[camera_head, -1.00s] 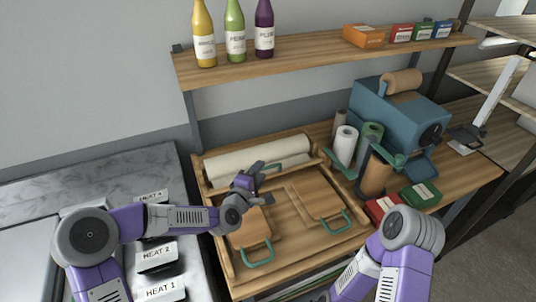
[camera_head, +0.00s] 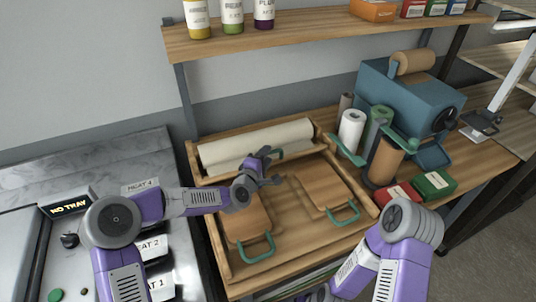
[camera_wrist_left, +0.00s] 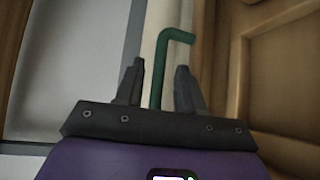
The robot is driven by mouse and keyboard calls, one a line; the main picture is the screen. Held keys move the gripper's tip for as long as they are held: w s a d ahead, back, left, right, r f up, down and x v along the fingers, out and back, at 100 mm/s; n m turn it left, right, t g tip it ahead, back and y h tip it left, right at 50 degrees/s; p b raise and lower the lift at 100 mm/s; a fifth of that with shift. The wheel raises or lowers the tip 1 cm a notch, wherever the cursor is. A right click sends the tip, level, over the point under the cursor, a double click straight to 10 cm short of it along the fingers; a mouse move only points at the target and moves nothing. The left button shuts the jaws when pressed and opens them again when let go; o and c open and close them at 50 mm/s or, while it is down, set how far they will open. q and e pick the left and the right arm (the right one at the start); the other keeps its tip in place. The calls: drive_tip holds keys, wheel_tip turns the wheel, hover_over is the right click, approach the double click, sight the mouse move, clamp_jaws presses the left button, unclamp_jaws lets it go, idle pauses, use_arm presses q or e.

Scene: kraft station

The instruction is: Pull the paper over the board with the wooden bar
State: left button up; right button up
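A roll of off-white paper (camera_head: 256,143) lies across the back of a wooden board (camera_head: 285,250) with raised edges. A wooden bar (camera_head: 305,152) with a green handle runs along the front of the roll, partly hidden by my left gripper (camera_head: 272,168). In the left wrist view, the green handle (camera_wrist_left: 160,72) stands between the two fingers of my left gripper (camera_wrist_left: 158,78), with gaps on both sides. That gripper is open. My right forearm (camera_head: 365,262) is at the lower right in the head view, with its gripper out of sight.
Two smaller wooden panels with green handles, a left one (camera_head: 247,218) and a right one (camera_head: 322,185), lie on the board. Upright rolls (camera_head: 351,132) and a blue machine (camera_head: 410,105) stand to the right. A heater panel (camera_head: 150,245) is on the left.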

use_arm(q)
drive_tip(key=shift+x, duration=1.15)
drive_tip(key=shift+c, duration=0.4)
clamp_jaws()
